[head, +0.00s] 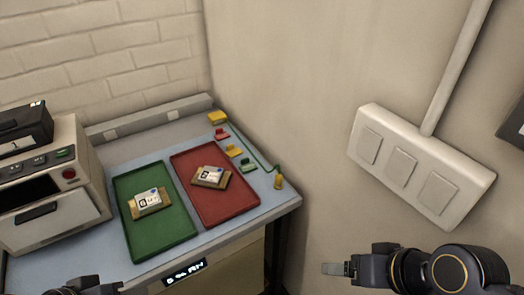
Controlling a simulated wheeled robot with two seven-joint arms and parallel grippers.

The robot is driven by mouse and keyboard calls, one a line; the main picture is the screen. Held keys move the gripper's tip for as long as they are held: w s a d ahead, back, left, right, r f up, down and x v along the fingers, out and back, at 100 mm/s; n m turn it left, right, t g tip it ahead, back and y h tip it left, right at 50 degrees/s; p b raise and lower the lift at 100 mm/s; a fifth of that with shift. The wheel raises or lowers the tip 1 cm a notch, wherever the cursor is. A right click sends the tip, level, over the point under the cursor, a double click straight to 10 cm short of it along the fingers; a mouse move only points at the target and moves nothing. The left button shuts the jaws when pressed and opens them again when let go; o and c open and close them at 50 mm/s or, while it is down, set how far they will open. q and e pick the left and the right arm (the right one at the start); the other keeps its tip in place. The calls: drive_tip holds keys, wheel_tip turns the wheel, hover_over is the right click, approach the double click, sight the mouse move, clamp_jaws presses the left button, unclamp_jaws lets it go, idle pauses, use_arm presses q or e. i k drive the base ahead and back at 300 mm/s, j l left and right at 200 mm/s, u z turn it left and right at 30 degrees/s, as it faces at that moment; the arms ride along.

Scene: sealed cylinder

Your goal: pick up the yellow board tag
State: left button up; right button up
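A small yellow tag (234,151), which looks like the yellow board tag, lies on the grey-blue bench (283,201), right of the red tray. It sits in a row between a red tag (222,133) and a green tag (248,165). My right gripper (336,269) is at the bottom, right of the bench and well apart from the tags. Its fingertips look like one grey block, so its opening is unclear. My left gripper (112,288) is at the bottom edge, left of the bench's lit display, partly cut off. Neither gripper touches a tag.
A green tray (165,240) and a red tray (232,210) each hold a labelled board. A yellow block (217,117) and a yellow plug-like piece (279,182) are joined by a green cord. A boxy machine (50,190) stands left. A wall switch panel (422,165) is right.

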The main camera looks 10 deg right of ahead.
sight(231, 152)
drive_tip(key=i+j+u, duration=0.15)
drive_tip(key=u, duration=0.2)
drive_tip(key=i+j+u, duration=0.1)
drive_tip(key=u, duration=0.25)
drive_tip(key=i+j+u, duration=0.15)
drive_tip(key=u, duration=0.2)
